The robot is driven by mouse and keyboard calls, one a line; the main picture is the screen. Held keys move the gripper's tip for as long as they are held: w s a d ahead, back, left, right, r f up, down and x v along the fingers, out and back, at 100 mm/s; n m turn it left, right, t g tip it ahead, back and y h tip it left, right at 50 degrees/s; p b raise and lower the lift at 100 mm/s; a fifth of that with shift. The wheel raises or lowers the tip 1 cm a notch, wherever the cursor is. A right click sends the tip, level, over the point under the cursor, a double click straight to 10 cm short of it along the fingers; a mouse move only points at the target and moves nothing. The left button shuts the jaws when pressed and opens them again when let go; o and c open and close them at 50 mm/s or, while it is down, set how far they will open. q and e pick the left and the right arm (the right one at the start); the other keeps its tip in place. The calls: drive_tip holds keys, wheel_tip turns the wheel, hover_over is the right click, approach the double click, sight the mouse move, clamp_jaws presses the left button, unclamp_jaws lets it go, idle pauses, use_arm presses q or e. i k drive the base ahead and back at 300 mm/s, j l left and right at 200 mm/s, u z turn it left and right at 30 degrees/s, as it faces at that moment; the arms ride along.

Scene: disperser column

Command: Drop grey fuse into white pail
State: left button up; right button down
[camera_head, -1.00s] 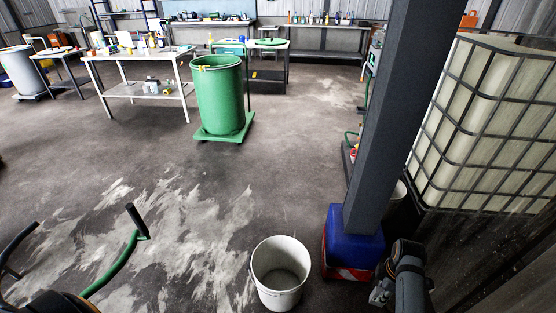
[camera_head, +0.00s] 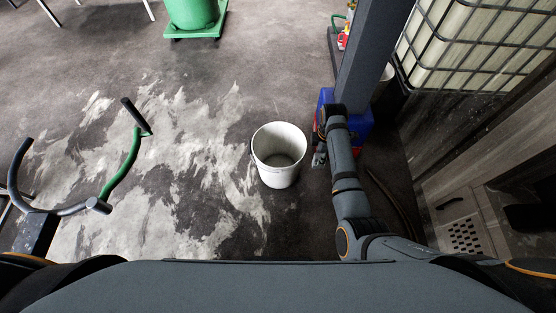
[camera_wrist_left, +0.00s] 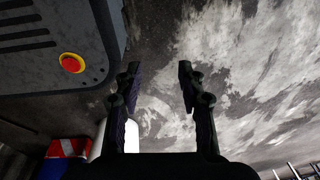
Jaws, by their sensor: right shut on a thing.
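The white pail (camera_head: 279,155) stands upright on the floor in the middle of the head view, its open mouth facing up; its visible inside looks empty. My right gripper (camera_head: 319,159) hangs low just right of the pail, apart from its rim in the picture. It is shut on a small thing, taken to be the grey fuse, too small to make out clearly. My left gripper (camera_wrist_left: 159,78) shows in the left wrist view, open with nothing between its fingers. A white shape, probably the pail (camera_wrist_left: 131,137), is partly hidden behind its left finger.
A grey post (camera_head: 366,60) on a blue base (camera_head: 358,131) stands close beyond my right arm. A caged tank (camera_head: 475,45) is at the right. A bent green-and-black handle (camera_head: 128,165) is at the left.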

sight(281, 162)
drive_tip(key=i+j, duration=0.35)
drive_tip(key=i, duration=0.15)
drive_tip(key=i+j, duration=0.4)
drive_tip(key=i+l+z, duration=0.05)
